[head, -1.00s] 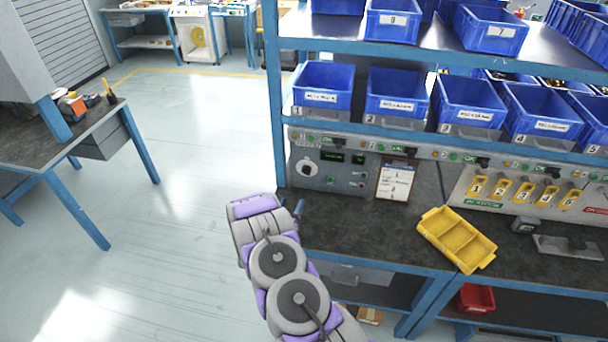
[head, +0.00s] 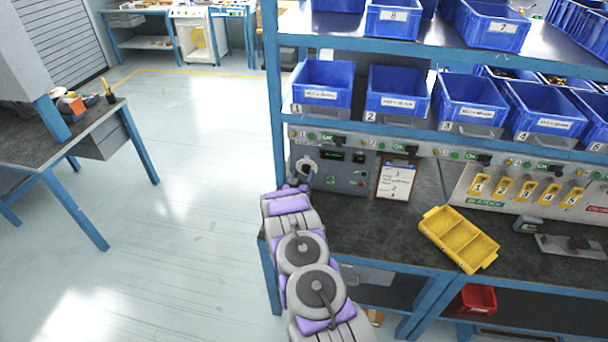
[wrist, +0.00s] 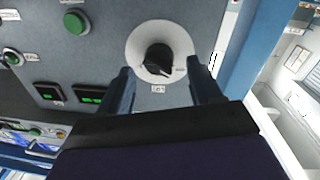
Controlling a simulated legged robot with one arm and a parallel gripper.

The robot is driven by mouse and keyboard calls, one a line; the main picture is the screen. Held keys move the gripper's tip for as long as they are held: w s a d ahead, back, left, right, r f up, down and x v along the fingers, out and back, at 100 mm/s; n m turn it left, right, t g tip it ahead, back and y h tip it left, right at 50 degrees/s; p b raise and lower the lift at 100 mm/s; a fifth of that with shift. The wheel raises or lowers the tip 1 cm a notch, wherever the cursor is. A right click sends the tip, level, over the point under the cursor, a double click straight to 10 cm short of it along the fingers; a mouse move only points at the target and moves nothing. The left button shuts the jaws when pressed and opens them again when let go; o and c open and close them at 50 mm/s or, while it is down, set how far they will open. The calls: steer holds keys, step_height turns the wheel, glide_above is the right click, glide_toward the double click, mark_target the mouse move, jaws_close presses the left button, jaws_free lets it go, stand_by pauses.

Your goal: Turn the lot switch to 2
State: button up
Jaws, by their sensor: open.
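The lot switch is a black rotary knob (wrist: 158,60) on a round pale dial plate, on the grey control panel (wrist: 110,40). In the wrist view the knob sits between and beyond the two fingertips of my gripper (wrist: 160,80), which is open, with a gap on both sides. I cannot tell whether the fingers touch the knob. In the head view the dial plate (head: 303,167) is at the panel's left end, partly hidden behind my arm's end. The dial's markings are too small to read.
Green displays (wrist: 88,95) and a green button (wrist: 75,22) are on the panel near the dial. A clipboard (head: 396,181) stands right of the panel. A yellow tray (head: 445,222) lies on the bench. Blue bins (head: 322,85) fill the shelf above. A blue post (head: 274,100) is close left.

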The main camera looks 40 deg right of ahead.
mark_target(306, 170)
steer(key=shift+x, duration=1.05)
steer(key=shift+c, duration=0.5)
steer(key=c, duration=0.9)
steer(key=shift+c, duration=0.2)
